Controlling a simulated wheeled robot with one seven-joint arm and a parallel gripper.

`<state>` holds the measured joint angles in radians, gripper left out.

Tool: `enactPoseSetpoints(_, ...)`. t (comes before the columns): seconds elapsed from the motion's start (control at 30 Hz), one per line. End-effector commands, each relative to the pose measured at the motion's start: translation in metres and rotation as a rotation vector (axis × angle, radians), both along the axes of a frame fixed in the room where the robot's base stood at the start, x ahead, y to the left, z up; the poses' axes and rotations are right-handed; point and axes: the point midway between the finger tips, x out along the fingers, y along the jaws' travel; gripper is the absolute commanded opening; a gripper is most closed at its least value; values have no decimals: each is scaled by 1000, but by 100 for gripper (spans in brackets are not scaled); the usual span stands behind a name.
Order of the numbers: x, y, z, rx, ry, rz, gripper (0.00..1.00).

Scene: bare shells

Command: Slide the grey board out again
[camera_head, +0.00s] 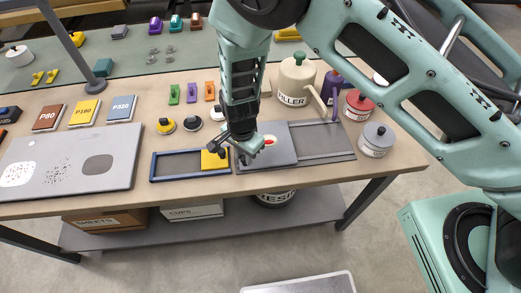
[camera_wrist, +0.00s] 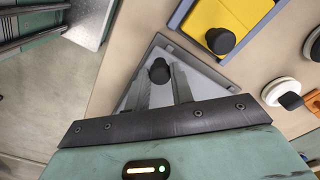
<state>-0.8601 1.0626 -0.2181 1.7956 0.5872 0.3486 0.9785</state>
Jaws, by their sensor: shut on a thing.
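The grey board (camera_head: 283,152) is a flat plate in the left part of a grey frame (camera_head: 345,156) on the bench; the right part of the frame is uncovered. My gripper (camera_head: 245,149) is low over the board's left side. In the wrist view, the black knob (camera_wrist: 158,70) of the grey board (camera_wrist: 190,62) sits between my two fingertips (camera_wrist: 160,80), and they are shut on it. A white and red mark (camera_head: 270,140) shows on the board close to my gripper. My fingers hide part of the board's left end.
Directly left is a blue frame (camera_head: 165,178) holding a yellow board (camera_head: 213,161) with its own black knob. A cream canister (camera_head: 295,88), a red pot (camera_head: 358,106) and a grey pot (camera_head: 376,140) stand behind and right. Bare bench lies in front.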

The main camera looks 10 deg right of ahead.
Motion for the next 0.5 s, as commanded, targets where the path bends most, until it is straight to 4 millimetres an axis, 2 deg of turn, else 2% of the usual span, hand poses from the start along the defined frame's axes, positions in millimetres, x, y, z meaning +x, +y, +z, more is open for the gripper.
enactPoseSetpoints(0.1, -1, 8, 0, 3, 1, 2, 0)
enactPoseSetpoints(0.43, -1, 11, 0, 6, -1, 2, 0)
enactPoseSetpoints(0.47, -1, 11, 1, 7, -1, 3, 26)
enactPoseSetpoints(0.5, -1, 11, 1, 7, -1, 3, 37)
